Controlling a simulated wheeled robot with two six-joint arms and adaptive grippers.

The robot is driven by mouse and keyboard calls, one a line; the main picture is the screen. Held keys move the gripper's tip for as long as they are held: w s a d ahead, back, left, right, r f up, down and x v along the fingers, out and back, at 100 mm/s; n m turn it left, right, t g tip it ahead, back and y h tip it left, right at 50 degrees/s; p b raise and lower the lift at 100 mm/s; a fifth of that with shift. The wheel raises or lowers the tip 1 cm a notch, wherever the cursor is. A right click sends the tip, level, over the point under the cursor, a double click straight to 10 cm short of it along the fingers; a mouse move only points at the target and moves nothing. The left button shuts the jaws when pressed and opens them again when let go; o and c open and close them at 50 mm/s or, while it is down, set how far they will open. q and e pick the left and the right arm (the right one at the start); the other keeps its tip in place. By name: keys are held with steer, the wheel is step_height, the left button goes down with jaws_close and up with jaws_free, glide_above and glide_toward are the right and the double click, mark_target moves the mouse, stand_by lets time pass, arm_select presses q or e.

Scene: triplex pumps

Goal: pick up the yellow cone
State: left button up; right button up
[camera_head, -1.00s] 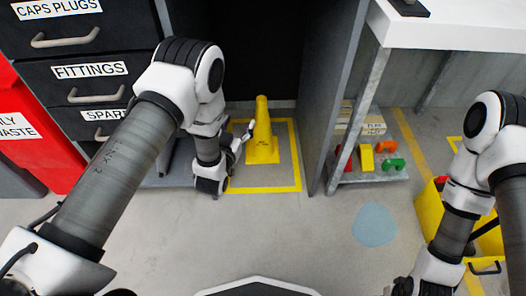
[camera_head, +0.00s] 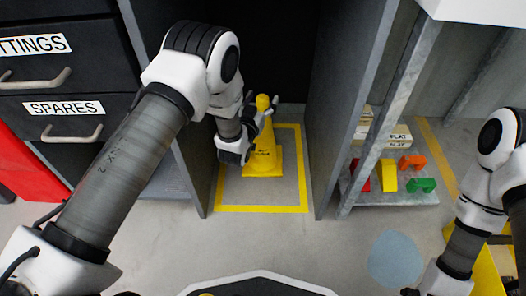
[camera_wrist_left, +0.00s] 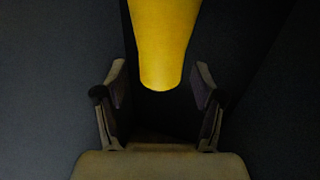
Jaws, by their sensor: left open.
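The yellow cone (camera_head: 263,152) stands upright on the floor inside a yellow-taped square, in a bay between dark panels. My left gripper (camera_head: 263,106) is open at the cone's top, with its fingers spread about the tip. In the left wrist view, the cone (camera_wrist_left: 164,40) comes in from the top, and its rounded tip lies between the two open fingers of my left gripper (camera_wrist_left: 160,88). There are dark gaps on both sides, so I see no contact. My right arm is at the right edge, and its gripper is out of the picture.
Grey panels (camera_head: 345,100) close in the bay on both sides. Black drawers (camera_head: 60,110) stand at the left. A low shelf (camera_head: 400,199) at the right holds red, yellow, green and orange blocks. A blue round patch (camera_head: 395,258) lies on open floor.

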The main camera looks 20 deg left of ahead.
arm_select(q)
steer(key=shift+w, duration=0.45)
steer(key=shift+r, duration=0.15)
jaws_close()
